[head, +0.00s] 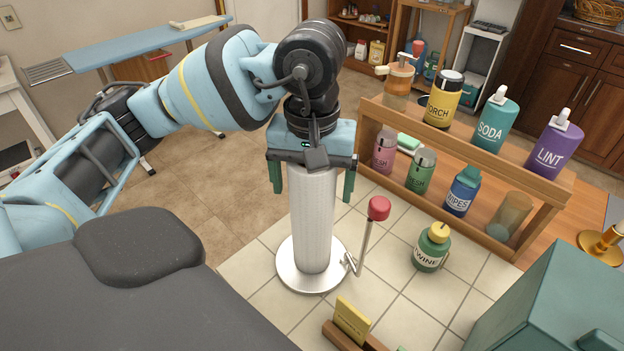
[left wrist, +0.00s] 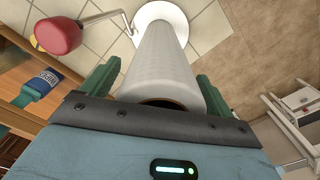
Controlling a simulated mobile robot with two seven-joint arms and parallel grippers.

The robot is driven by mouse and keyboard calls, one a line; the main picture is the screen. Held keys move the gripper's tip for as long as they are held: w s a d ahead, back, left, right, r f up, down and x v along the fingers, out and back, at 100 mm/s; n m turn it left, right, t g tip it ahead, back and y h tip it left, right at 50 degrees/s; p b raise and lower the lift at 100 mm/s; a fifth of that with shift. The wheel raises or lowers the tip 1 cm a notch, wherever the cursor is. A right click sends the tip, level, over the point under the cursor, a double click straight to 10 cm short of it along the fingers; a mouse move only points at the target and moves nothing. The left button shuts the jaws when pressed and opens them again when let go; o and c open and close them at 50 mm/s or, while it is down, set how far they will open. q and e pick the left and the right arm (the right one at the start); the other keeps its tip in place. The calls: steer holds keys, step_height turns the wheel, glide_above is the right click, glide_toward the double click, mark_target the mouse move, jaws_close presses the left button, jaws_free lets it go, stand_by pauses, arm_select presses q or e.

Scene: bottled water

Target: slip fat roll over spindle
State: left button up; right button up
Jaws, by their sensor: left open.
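The fat roll (head: 312,215) is white, textured and upright over the round white base (head: 287,270) of a holder. Its lower end looks to be at the base; whether it touches cannot be told. My left gripper (head: 312,185) is over the roll's top from above, its green fingers apart on either side, with gaps visible. In the left wrist view the roll (left wrist: 165,65) runs between the fingers (left wrist: 155,88), and its dark core opening (left wrist: 165,103) faces the camera. The spindle is not visible; the roll's body hides the base's centre. My right gripper is out of view.
A side rod with a red knob (head: 379,208) rises from the base, close right of the roll. A green twine bottle (head: 431,247) stands further right. A wooden shelf (head: 470,150) with several bottles is behind. A teal box (head: 545,310) is front right. Tiles on the left are clear.

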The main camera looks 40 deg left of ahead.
arm_select(q)
steer(key=shift+r, duration=0.25)
step_height(320, 180, up, 12)
steer(key=p, duration=0.2)
steer(key=shift+p, duration=0.3)
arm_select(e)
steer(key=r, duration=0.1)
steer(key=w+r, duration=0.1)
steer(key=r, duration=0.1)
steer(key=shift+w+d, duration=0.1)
arm_select(q)
steer(key=shift+f, duration=0.1)
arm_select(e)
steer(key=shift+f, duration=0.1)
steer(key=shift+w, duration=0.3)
